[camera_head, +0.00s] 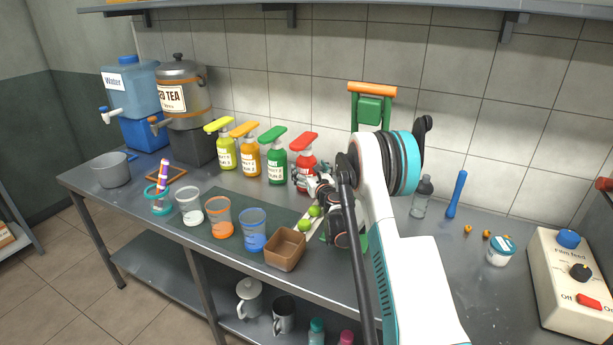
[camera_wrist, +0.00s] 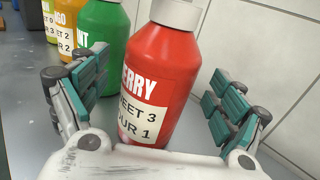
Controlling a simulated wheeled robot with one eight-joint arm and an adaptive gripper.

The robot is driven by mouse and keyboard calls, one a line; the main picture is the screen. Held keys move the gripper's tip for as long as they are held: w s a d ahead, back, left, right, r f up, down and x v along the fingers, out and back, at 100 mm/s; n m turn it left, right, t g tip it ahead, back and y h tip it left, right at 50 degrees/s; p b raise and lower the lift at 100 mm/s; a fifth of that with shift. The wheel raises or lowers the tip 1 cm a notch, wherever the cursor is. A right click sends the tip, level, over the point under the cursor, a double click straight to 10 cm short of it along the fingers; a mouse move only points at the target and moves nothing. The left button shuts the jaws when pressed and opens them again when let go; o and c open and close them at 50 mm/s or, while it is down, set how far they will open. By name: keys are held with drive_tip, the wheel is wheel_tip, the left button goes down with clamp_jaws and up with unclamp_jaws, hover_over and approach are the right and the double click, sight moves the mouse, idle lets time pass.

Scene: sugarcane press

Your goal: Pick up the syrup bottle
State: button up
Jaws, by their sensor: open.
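Several syrup bottles with pump tops stand in a row along the wall. The red bottle (camera_head: 306,156) with a red pump is the rightmost. It fills the middle of the wrist view (camera_wrist: 164,80), upright, its label reading "ERRY", "SWEET 3" partly cut off. My gripper (camera_head: 313,182) is open in front of it. In the wrist view its teal-padded fingers (camera_wrist: 158,70) spread left and right of the red bottle, with gaps on both sides. The green bottle (camera_head: 273,158), orange bottle (camera_head: 247,152) and yellow-green bottle (camera_head: 226,150) stand to its left.
Cups, including a blue one (camera_head: 254,236), and a brown square bowl (camera_head: 285,250) stand in front of the bottles. Green balls (camera_head: 305,225) lie beside my gripper. A clear bottle (camera_head: 421,199) and a control box (camera_head: 568,285) are to the right. A shelf (camera_head: 390,17) hangs above.

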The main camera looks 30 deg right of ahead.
drive_tip(key=shift+w+d+b, duration=0.2)
drive_tip(key=shift+w+b, duration=0.15)
drive_tip(key=shift+w, duration=1.1)
drive_tip(key=shift+c, duration=0.6)
clamp_jaws()
drive_tip(key=shift+r, duration=0.15)
